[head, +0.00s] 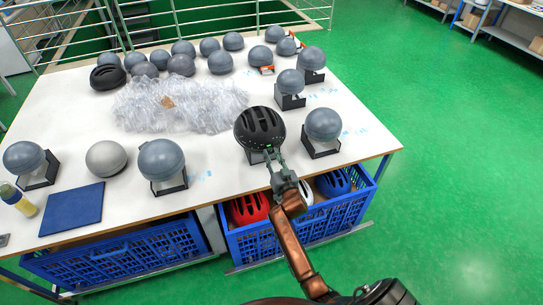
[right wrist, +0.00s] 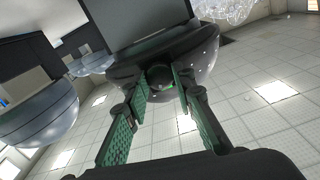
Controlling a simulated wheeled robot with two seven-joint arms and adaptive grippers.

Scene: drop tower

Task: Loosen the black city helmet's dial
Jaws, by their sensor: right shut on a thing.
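The black city helmet (head: 260,126) sits on a stand near the table's front edge, with its vents facing up. My right gripper (head: 273,154) reaches it from the front, at the helmet's lower near rim. In the right wrist view, which looks tilted, the dark helmet shell (right wrist: 208,62) fills the upper middle. The small round dark dial (right wrist: 160,76) lies between the two green-padded fingers of my right gripper (right wrist: 162,84), which are shut on it. The dial's marks cannot be made out. My left gripper is not in view.
Grey headforms on black stands (head: 322,125) stand close to the right and further back. Another black helmet (head: 107,77) lies at the back left. Clear wrap (head: 180,105) covers the table's middle. Blue crates (head: 290,240) with helmets stand below the front edge.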

